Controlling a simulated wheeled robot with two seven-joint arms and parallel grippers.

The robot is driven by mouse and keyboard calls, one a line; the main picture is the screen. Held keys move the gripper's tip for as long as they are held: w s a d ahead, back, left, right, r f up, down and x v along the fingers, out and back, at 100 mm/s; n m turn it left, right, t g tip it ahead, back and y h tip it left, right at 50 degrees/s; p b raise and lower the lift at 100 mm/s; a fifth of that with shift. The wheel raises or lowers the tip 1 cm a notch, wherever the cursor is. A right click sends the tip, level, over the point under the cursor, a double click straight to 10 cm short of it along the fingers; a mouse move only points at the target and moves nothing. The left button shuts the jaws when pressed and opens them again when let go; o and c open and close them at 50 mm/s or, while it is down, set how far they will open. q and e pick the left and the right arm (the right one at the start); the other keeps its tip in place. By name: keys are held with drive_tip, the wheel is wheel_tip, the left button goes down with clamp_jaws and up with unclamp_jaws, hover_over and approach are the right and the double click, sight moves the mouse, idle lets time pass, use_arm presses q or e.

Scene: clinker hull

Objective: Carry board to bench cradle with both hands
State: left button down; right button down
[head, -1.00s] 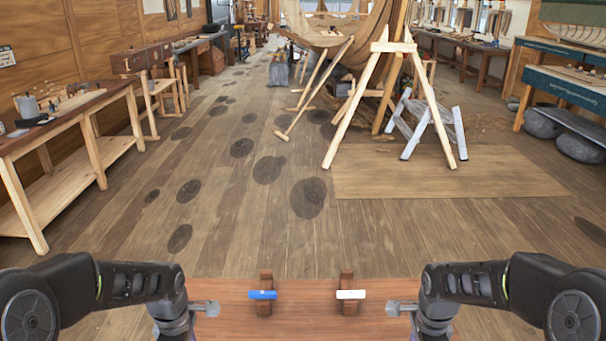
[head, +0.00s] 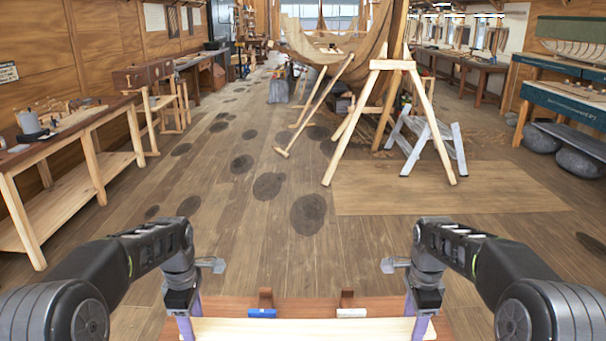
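The board (head: 305,331) is a pale plank at the bottom edge of the head view, lying level across my front; its near part is cut off. My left gripper (head: 187,330) is at its left end and my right gripper (head: 420,330) at its right end, with purple fingers pointing down and shut on it. The fingertips are out of frame. Just beyond the board is the reddish bench (head: 305,306). Its cradle has two brown uprights, one with a blue block (head: 262,313) and one with a white block (head: 351,312).
Beyond the bench is open plank floor (head: 250,240) with dark round stains. A long workbench (head: 70,130) stands at left. A wooden trestle (head: 392,110), a step ladder (head: 425,140) and the boat hull (head: 330,40) stand ahead. A flat wooden sheet (head: 440,188) lies on the floor.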

use_arm(q)
drive_tip(key=shift+a, duration=0.1)
use_arm(e)
drive_tip(key=shift+d, duration=0.1)
